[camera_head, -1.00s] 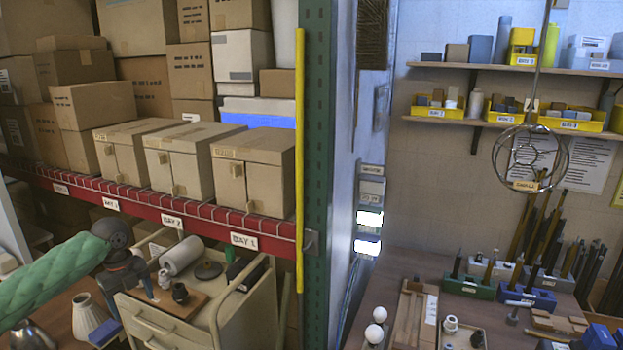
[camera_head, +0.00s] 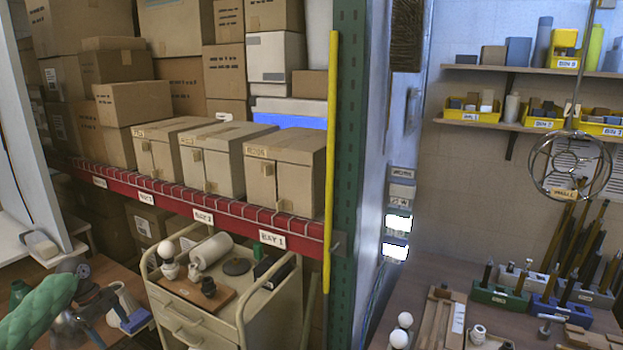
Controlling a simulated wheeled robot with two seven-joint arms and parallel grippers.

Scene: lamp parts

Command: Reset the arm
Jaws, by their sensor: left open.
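My left arm, in a green sleeve, comes in at the lower left of the head view. Its gripper (camera_head: 106,318) is open, with nothing seen between its fingers. It is above the brown table, left of the cream cart (camera_head: 188,326) and apart from it. It partly covers a pale lampshade (camera_head: 126,300). A blue block (camera_head: 136,321) lies beside the shade. My right gripper is not in view.
A red-beamed rack (camera_head: 185,203) with cartons stands behind the cart. A yellow pole (camera_head: 331,150) and a green post (camera_head: 348,220) rise to its right. A workbench with tool blocks (camera_head: 500,294) and a hanging wire cage (camera_head: 570,165) are at the right.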

